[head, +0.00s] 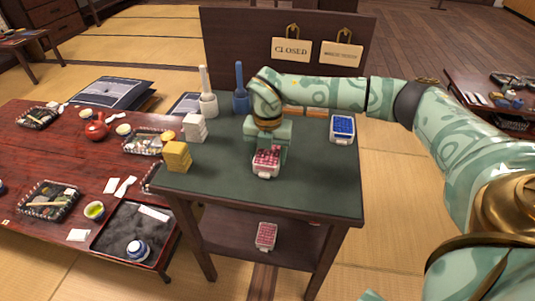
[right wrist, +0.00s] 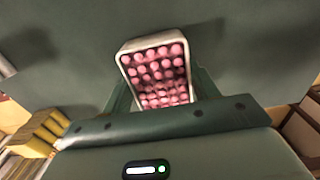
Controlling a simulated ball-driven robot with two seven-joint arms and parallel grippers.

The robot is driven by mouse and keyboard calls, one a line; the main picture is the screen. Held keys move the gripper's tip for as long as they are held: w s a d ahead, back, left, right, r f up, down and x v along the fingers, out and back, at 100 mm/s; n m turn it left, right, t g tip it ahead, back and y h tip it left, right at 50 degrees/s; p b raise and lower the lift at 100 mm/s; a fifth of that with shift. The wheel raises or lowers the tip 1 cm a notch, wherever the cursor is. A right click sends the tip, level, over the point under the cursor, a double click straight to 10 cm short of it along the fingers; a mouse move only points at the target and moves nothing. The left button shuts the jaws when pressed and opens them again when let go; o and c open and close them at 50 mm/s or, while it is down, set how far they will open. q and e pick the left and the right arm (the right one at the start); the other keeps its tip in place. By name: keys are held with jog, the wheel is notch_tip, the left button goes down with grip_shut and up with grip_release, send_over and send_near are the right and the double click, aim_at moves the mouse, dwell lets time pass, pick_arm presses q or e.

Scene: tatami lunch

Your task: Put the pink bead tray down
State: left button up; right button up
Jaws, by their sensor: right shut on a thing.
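The pink bead tray (head: 266,168), a small white tray filled with pink beads, is at the green table top (head: 215,165), near its front middle. My right gripper (head: 268,148) is shut on it from above and hides its back part. In the right wrist view the tray (right wrist: 157,75) sits between the fingers, tilted in the picture, with its beads facing the camera. I cannot tell whether its underside touches the table top. My left gripper is not in view.
A blue bead tray (head: 342,139) stands at the table's right. A similar pink tray (head: 266,236) lies on the lower shelf. Yellow blocks (head: 177,156), white blocks (head: 194,127), a white pestle-like thing (head: 208,100) and a blue one (head: 241,95) stand left. The front left top is clear.

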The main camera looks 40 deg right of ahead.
aim_at(268, 153)
jog(key=o, duration=1.1)
jog(key=shift+f, duration=0.15)
pick_arm(q)
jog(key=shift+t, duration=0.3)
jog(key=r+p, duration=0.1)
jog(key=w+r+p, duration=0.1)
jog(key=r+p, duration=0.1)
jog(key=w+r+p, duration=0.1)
jog(key=p, duration=0.1)
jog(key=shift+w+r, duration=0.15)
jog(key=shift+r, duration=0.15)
pick_arm(e)
notch_tip(268, 153, up, 12)
jog(key=shift+r, duration=0.2)
jog(key=shift+a, duration=0.1)
